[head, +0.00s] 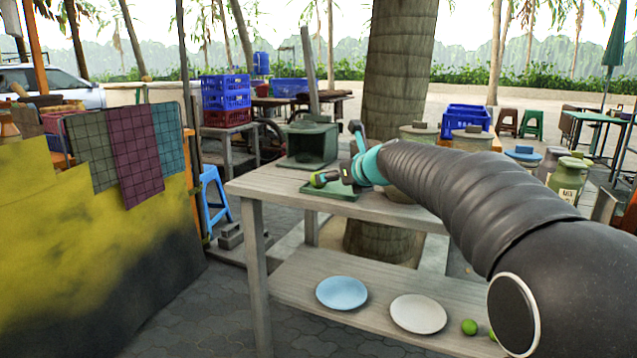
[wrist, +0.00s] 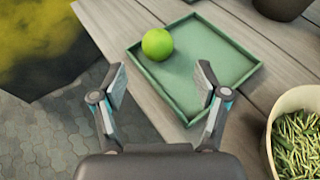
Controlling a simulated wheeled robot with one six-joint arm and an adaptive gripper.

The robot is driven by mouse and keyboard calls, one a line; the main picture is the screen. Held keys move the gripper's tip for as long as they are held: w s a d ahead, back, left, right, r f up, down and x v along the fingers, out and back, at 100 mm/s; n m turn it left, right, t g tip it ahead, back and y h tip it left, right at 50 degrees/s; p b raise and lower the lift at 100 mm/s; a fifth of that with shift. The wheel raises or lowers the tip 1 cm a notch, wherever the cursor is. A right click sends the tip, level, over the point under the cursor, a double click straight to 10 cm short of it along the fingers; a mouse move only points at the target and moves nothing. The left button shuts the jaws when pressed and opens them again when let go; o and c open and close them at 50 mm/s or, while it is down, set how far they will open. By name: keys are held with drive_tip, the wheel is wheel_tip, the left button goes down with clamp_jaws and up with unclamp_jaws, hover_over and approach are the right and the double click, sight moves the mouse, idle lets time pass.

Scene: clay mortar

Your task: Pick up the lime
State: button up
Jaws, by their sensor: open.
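A round bright-green lime (wrist: 157,44) sits on a shallow green tray (wrist: 240,72), near the tray's left corner in the wrist view. My gripper (wrist: 163,84) is open and empty, its two fingers apart and pointing toward the tray. The lime lies beyond the fingertips, slightly left of the midline between them, with no finger seen touching it. In the head view, the tray (head: 345,195) lies on the wooden table's top and my gripper (head: 330,178) is just over it; my arm covers part of the table.
In the wrist view, a bowl of green pods (wrist: 297,135) stands right of the tray and a dark pot (wrist: 282,7) beyond it. The table (head: 270,185) has a lower shelf with a blue plate (head: 341,293), a white plate (head: 418,314) and limes (head: 469,327).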

drive_tip(key=shift+a+x, duration=0.25)
drive_tip(key=shift+x, duration=3.2)
drive_tip(key=shift+s+r, duration=0.1)
drive_tip(key=c, duration=1.2)
